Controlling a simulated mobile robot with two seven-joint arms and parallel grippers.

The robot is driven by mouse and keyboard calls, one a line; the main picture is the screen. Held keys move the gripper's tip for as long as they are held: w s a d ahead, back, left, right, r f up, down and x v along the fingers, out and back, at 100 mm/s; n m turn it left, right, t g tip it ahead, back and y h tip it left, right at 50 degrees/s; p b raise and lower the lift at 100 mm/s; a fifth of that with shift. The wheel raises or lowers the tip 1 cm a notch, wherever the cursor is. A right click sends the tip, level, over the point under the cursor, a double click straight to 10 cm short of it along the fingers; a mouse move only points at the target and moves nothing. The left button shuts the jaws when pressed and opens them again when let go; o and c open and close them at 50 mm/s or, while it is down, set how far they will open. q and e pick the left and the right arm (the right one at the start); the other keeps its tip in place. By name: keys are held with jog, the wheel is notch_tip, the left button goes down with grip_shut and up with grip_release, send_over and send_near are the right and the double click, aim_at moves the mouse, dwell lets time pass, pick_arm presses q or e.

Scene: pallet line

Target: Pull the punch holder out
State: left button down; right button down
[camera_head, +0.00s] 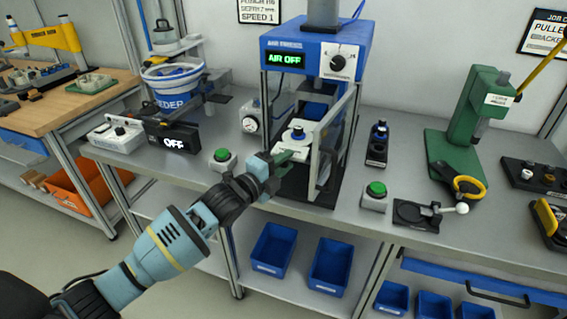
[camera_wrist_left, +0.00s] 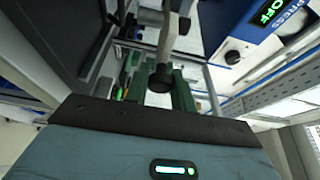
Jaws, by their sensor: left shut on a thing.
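The air press (camera_head: 312,60) stands on the grey bench with its sign reading AIR OFF. A pale block with a round dark-topped piece, which looks like the punch holder (camera_head: 298,136), sits low inside the press frame. My left gripper (camera_head: 287,157) reaches to the front of the press with its green fingers at the block's near edge. In the left wrist view a black knob on a grey rod (camera_wrist_left: 160,78) shows between the green fingers (camera_wrist_left: 158,95), and they are shut. The exact grip is partly hidden. My right gripper is not in view.
Green buttons stand left (camera_head: 222,159) and right (camera_head: 375,192) of the press. A clear guard panel (camera_head: 328,135) is close to the gripper's right. A blue feeder bowl (camera_head: 174,80) stands left, a green hand press (camera_head: 475,115) right. Blue bins (camera_head: 273,249) sit below.

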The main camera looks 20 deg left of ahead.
pick_arm(q)
jog(key=shift+s+d+f, duration=0.1)
jog(key=shift+f, duration=0.05)
jog(key=c, duration=1.4)
grip_release()
jog(key=shift+c, duration=0.2)
jog(key=shift+o, duration=1)
jog(key=shift+s, duration=0.2)
jog(key=shift+w, duration=0.1)
jog(key=v, duration=0.8)
